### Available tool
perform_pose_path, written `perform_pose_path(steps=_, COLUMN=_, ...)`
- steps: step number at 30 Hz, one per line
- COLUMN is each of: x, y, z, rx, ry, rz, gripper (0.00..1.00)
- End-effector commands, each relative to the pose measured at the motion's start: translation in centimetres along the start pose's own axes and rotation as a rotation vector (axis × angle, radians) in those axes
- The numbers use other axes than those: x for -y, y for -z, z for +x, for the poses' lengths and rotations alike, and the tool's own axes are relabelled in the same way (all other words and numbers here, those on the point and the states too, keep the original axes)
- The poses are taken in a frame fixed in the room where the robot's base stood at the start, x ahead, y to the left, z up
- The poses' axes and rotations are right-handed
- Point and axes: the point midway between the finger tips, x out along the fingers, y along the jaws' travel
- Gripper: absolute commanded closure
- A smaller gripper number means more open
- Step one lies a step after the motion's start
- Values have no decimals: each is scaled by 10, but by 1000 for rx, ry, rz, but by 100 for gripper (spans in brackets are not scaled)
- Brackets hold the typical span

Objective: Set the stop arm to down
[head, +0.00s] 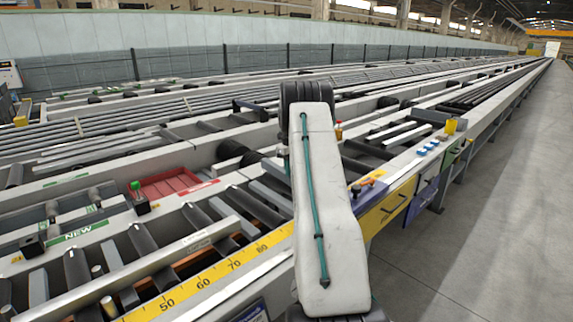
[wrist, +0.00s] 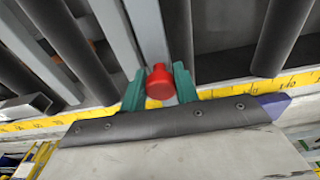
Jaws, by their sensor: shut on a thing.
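In the wrist view, the stop arm (wrist: 143,32) is a light grey bar running from the top of the picture towards my gripper. A red knob (wrist: 160,82) is at its near end. My gripper (wrist: 159,88) has green fingers on either side of the knob and is shut on it, above the yellow scale edge. I cannot tell from this angle whether the stop arm is raised or lowered. In the head view, my own arm covers the gripper and the knob.
Dark rollers (wrist: 286,35) lie beside the stop arm. A yellow scale (head: 205,282) runs along the table's front edge. A green-topped button box (head: 137,196) and a red tray (head: 172,187) stand left of my arm. The grey floor (head: 480,220) at right is clear.

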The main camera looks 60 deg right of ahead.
Motion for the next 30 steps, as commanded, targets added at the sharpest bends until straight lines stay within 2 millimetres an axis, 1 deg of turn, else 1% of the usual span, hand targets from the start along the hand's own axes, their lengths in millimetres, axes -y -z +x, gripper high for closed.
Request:
perform_pose_path(steps=4, x=2, y=-2, z=10, rx=-59, ry=1, rz=1, gripper=100)
perform_pose_path(steps=9, x=2, y=-3, z=15, rx=-97, ry=1, rz=1, gripper=100)
perform_pose_path(steps=23, x=0, y=-4, z=20, rx=-114, ry=-1, rz=-1, gripper=100)
perform_pose_path(steps=24, x=0, y=-4, z=20, rx=-114, ry=-1, rz=-1, gripper=67)
perform_pose_path(steps=26, x=0, y=-4, z=20, rx=-114, ry=-1, rz=-1, gripper=50)
perform_pose_path(steps=27, x=0, y=-4, z=20, rx=-113, ry=-1, rz=-2, gripper=49)
perform_pose_path(steps=30, x=-1, y=-4, z=19, rx=-112, ry=-1, rz=-2, gripper=49)
